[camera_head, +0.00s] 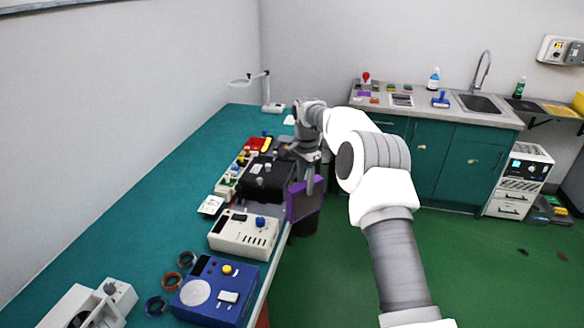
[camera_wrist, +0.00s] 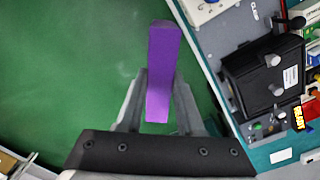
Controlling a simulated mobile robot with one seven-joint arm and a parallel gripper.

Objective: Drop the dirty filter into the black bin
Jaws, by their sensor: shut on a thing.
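The dirty filter (camera_head: 303,201) is a flat panel with a purple frame and a darker face. My gripper (camera_head: 311,178) is shut on it and holds it upright beside the bench's right edge. In the wrist view the filter (camera_wrist: 163,60) shows edge-on as a purple bar between the two fingers of my gripper (camera_wrist: 159,95). I cannot tell how far above the bin the filter is. The bin does not show in the wrist view.
The long teal bench (camera_head: 165,215) on the left carries a black device (camera_head: 268,178), a cream instrument (camera_head: 244,233) and a blue instrument (camera_head: 215,289). A sink counter (camera_head: 425,106) stands at the back. The green floor (camera_head: 500,260) on the right is mostly clear.

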